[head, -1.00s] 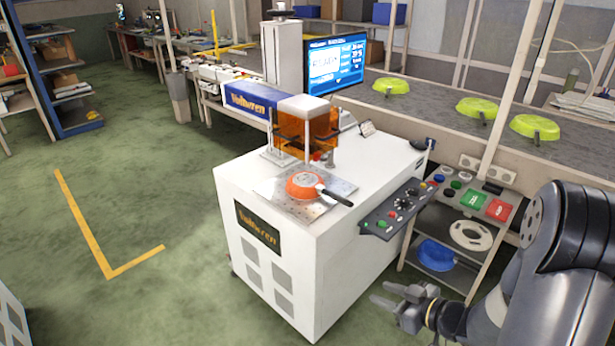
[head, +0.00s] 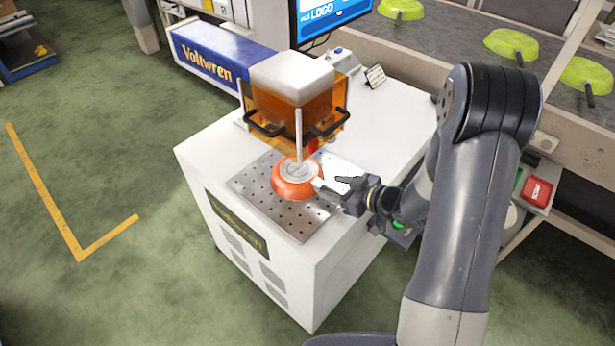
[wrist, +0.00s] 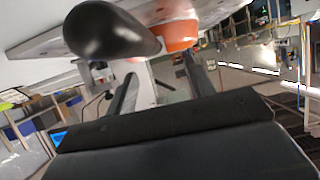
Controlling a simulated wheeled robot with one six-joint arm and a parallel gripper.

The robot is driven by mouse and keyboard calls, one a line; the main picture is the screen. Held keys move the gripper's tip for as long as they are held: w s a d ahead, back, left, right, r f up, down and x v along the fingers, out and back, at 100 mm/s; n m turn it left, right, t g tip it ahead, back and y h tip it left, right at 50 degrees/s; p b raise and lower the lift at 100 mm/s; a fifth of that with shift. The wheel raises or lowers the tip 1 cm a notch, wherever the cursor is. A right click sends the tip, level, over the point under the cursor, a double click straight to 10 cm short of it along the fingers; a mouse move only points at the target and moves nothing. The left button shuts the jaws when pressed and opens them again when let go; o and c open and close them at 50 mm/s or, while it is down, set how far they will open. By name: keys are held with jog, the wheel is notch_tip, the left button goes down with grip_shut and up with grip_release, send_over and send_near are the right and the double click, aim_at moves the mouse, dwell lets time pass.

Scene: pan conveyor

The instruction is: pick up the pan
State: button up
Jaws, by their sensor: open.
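The orange pan (head: 295,190) rests on the perforated metal plate (head: 262,205) on top of the white machine cabinet. Its dark handle points towards my gripper (head: 332,184) and is largely hidden by it in the head view. My gripper is open at the handle side of the pan. In the wrist view, the black handle (wrist: 110,30) looms large and the orange pan body (wrist: 178,36) shows behind it. The two fingers of my gripper (wrist: 160,84) stand apart there, with the handle above rather than clearly between them. I cannot tell whether they touch it.
An orange-tinted guard box (head: 290,120) with black handles stands just behind the pan. A blue-sided machine unit (head: 215,60) and a monitor (head: 325,15) are further back. Several green pans sit on the conveyor (head: 450,60) at the back right.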

aim_at(322, 185)
jog(key=shift+d+f+x, duration=0.1)
jog(key=shift+f+x, duration=0.1)
jog(key=shift+x, duration=0.95)
jog(key=shift+d+f+x, duration=0.15)
jog(key=shift+f+x, duration=0.05)
jog(key=shift+x, duration=1)
jog(key=shift+c, duration=0.3)
jog(key=shift+r, duration=0.1)
grip_shut()
